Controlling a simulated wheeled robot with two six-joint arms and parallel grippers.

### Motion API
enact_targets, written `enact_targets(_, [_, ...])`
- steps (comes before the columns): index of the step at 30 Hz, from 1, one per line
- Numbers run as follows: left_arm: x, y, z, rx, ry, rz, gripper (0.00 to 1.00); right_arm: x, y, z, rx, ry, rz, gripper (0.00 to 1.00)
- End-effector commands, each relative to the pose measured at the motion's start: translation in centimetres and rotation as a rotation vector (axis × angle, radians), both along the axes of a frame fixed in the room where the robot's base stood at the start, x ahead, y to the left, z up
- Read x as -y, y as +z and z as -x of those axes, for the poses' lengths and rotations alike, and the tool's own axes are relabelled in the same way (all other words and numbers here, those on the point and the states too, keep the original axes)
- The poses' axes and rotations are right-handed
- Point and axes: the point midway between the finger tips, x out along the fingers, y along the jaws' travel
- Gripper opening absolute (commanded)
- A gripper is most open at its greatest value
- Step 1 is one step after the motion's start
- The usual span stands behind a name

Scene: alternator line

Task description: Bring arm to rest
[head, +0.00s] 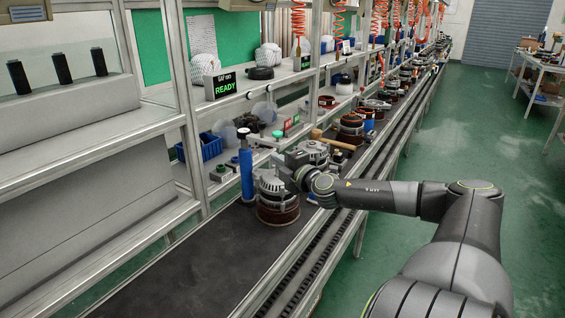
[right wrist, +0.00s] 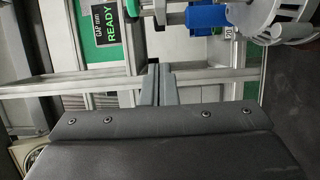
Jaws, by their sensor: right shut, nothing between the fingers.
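My right arm (head: 370,195) reaches in from the lower right over the line. Its gripper (head: 287,172) is beside and partly in front of an alternator with a silver top and copper-brown lower body (head: 278,208). In the right wrist view the two grey fingers (right wrist: 158,85) lie together, shut with nothing between them. Part of a silver alternator (right wrist: 275,20) shows at the upper right of that view, apart from the fingers. I cannot tell in the head view whether the gripper touches the alternator. My left gripper is not in view.
A blue upright cylinder (head: 246,172) stands left of the alternator. Metal shelf posts (head: 186,110) and a READY display (head: 220,86) are behind. A blue bin (head: 203,149) sits on the shelf. The near dark belt (head: 205,255) is clear, as is the green floor (head: 450,130) at right.

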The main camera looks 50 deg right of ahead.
Motion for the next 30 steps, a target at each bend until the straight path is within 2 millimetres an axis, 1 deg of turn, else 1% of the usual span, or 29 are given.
enact_targets(1, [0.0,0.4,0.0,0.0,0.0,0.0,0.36,0.0,0.2,0.5,-0.004,-0.001,0.004,0.0])
enact_targets(6, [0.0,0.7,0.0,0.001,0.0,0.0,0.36,-0.2,0.1,1.4,-0.001,0.001,0.001,0.0])
enact_targets(16, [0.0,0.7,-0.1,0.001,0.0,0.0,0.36,-0.3,0.1,1.7,0.002,0.003,-0.001,0.0])
enact_targets(18, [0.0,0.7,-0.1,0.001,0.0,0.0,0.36,-0.1,-0.2,1.7,0.0,-0.004,-0.006,0.0])
enact_targets(20, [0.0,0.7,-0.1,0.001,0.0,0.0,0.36,0.6,-1.0,2.0,-0.006,-0.025,-0.022,0.0])
enact_targets(23, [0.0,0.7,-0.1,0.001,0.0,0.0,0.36,3.3,-4.2,3.1,-0.031,-0.102,-0.079,0.0])
enact_targets(24, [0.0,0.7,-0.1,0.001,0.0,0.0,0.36,4.6,-6.1,3.9,-0.048,-0.145,-0.113,0.0])
enact_targets(26, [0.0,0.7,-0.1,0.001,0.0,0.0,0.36,6.6,-9.7,5.4,-0.079,-0.215,-0.174,0.0])
enact_targets(27, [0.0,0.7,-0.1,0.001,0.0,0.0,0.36,7.8,-12.4,6.5,-0.102,-0.266,-0.217,0.0])
enact_targets(29, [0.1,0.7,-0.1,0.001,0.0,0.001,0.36,9.1,-16.5,8.4,-0.138,-0.333,-0.282,0.0])
enact_targets(30, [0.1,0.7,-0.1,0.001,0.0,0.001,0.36,9.7,-19.2,9.8,-0.163,-0.377,-0.325,0.0])
